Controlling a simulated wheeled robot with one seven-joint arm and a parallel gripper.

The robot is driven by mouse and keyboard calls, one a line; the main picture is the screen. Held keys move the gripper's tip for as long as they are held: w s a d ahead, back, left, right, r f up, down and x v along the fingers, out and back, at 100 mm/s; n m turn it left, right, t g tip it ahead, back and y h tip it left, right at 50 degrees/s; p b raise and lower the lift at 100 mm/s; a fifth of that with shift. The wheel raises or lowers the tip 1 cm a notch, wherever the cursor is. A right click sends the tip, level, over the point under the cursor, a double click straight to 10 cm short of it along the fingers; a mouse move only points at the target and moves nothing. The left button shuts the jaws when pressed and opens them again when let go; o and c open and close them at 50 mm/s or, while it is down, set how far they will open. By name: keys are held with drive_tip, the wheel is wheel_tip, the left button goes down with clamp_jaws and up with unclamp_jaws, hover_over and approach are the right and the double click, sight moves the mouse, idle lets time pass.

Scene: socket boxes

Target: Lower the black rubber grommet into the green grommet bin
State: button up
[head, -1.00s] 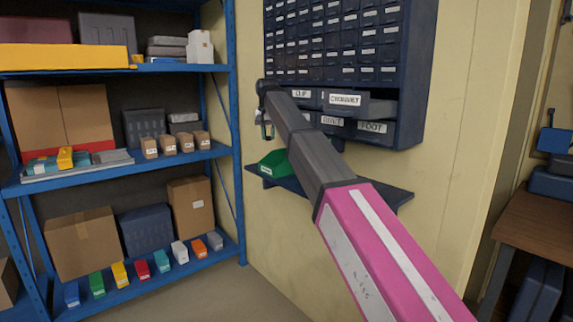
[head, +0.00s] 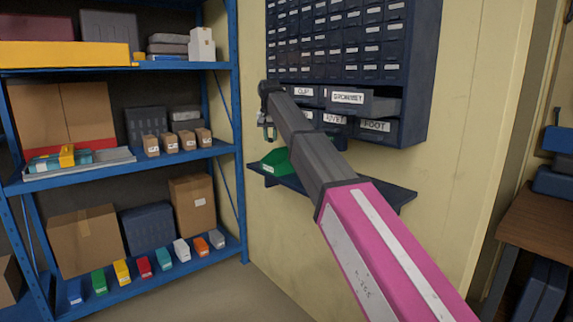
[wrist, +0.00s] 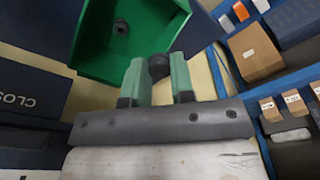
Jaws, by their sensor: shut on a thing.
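My gripper (wrist: 158,78) is shut on a black rubber grommet (wrist: 157,66), held between its two green fingertips. The green grommet bin (wrist: 180,38) fills the upper left of the wrist view. The held grommet overlaps the bin's near edge in that view; I cannot tell its height above it. Another small black grommet (wrist: 121,27) lies inside the bin. In the head view, the gripper (head: 268,134) hangs above the left part of the green bin (head: 273,162). The held grommet is too small to make out there.
The bin stands on a dark wall shelf (head: 385,192). Above it hangs a dark drawer cabinet (head: 408,125), with the GROMMET drawer (head: 350,98) pulled out. A blue rack (head: 240,150) with boxes and small colored bins stands at left. A wooden bench (head: 538,215) is at right.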

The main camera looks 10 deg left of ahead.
drive_tip(key=shift+f, duration=2.95)
drive_tip(key=shift+f, duration=0.45)
drive_tip(key=o, duration=1)
